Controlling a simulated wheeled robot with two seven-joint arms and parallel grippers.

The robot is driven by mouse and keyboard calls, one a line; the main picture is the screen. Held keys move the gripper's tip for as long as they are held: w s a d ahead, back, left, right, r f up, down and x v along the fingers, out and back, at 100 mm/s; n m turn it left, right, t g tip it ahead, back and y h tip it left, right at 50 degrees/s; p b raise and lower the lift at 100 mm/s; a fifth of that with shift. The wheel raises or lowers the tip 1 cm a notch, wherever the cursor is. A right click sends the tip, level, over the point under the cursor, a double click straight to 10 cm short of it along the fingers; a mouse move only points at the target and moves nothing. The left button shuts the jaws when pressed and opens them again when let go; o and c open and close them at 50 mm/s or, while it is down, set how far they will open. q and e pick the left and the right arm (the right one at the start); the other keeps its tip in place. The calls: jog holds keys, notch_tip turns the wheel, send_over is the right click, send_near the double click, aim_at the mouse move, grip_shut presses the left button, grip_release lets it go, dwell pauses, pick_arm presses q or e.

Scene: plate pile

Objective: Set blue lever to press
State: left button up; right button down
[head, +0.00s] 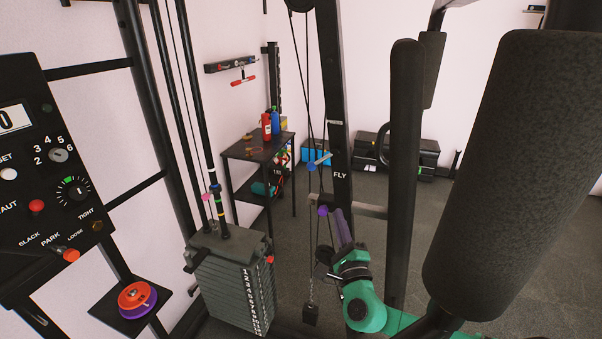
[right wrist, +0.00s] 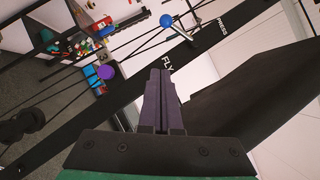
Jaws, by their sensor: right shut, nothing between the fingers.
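The blue lever is a thin metal rod with a blue ball knob (head: 311,167) on the dark slanted post. In the head view the white FLY label (head: 340,175) is just below and right of it. In the right wrist view the blue knob (right wrist: 166,20) stands out at the top, and the PRESS label (right wrist: 222,27) lies further right along the post. My right gripper (head: 338,213) is shut and empty, below the blue lever. Its fingers (right wrist: 162,73) point towards the post near the FLY label, apart from the knob. My left gripper is not in view.
A purple knob (head: 323,210) sits close to my right gripper. The weight stack (head: 235,285) and cables are to the left. A large black roller pad (head: 500,170) and a black upright bar (head: 404,150) crowd the right. A control panel (head: 45,170) is at far left.

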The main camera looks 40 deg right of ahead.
jog(key=s+a, duration=0.1)
jog(key=b, duration=0.4)
send_near(322, 160)
jog(key=w+d+f, duration=0.3)
jog(key=f, duration=0.1)
pick_arm(q)
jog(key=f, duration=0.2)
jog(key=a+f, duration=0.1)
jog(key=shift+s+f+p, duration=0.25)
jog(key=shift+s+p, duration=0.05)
jog(key=shift+p, duration=0.1)
pick_arm(e)
jog(key=w+r, duration=0.1)
jog(key=w+a+r, duration=0.1)
jog(key=w, duration=0.1)
jog(key=shift+w+a+r, duration=0.15)
jog(key=shift+r, duration=0.1)
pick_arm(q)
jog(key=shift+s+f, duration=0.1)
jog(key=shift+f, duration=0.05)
pick_arm(e)
jog(key=shift+w, duration=0.1)
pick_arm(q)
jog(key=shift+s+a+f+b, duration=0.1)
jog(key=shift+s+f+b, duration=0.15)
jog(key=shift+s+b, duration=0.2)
pick_arm(e)
jog(key=shift+a+r+m+h, duration=0.1)
jog(key=shift+m+h, duration=0.3)
jog(key=shift+m, duration=0.1)
